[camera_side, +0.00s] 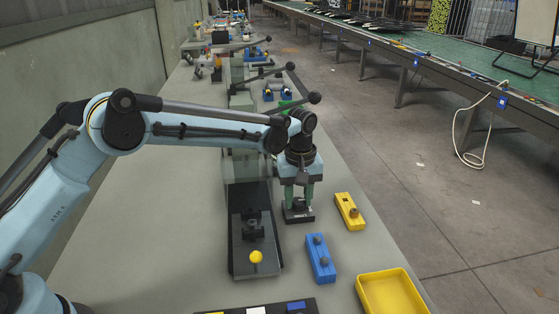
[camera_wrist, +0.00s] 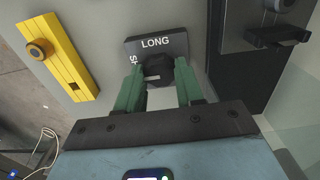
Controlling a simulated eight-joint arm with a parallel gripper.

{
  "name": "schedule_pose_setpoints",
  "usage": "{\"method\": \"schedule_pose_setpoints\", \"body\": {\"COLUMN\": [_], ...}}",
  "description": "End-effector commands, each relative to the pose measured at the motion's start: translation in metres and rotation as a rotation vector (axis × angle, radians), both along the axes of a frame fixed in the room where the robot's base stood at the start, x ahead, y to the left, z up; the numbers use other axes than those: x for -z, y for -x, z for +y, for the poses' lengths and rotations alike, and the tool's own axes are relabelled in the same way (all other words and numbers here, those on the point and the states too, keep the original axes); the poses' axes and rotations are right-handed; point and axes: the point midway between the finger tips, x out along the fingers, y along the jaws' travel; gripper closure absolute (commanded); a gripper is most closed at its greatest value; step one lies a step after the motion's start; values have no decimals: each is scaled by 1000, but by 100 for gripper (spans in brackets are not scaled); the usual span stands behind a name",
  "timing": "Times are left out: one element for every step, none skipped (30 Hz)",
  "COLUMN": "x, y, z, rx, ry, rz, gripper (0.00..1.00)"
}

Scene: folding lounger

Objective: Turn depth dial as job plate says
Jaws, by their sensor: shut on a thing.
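The depth dial is a dark knob (camera_wrist: 158,69) on a black base (camera_wrist: 172,46), marked "LONG" along one edge and with partly hidden letters starting in "S" at the left. My gripper (camera_wrist: 160,88) has its green fingers shut on the knob from both sides. In the side view my gripper (camera_side: 299,200) points straight down over the black base (camera_side: 298,216) on the bench. The fingers hide part of the knob and the lettering. I cannot make out a job plate for certain; a dark strip (camera_side: 281,309) with yellow, white and blue patches is cut off at the bottom edge.
A yellow block (camera_side: 349,211), a blue block (camera_side: 320,258) and an empty yellow tray (camera_side: 392,292) lie to the right. A clear guard stands behind the fixture.

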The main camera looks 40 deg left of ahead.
Motion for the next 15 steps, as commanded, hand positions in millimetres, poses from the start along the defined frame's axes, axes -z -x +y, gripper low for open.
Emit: {"method": "schedule_pose_setpoints", "body": {"x": [-1, -1, -1, -1, -1, -1, -1, -1, -1, -1, -1, -1, -1, -1, -1], "y": [-1, -1, -1, -1, -1, -1, -1, -1, -1, -1, -1, -1, -1, -1, -1], "z": [0, 0, 0, 0, 0, 0, 0, 0, 0, 0, 0, 1, 0, 1, 0], "rx": [-5, -7, -8, -8, -9, -9, -9, -9, -9, -9, -8, -8, -8, -8, -8], "ry": [-1, -1, -1, -1, -1, -1, -1, -1, -1, -1, -1, -1, -1, 0, 0], "rz": [-4, -4, -4, -4, -4, -4, -4, -4, -4, -4, -4, -4, -4, -3, -3], "gripper": [94, 94, 94, 94, 94, 94, 94, 94, 94, 94, 94, 62, 57, 53, 46]}}
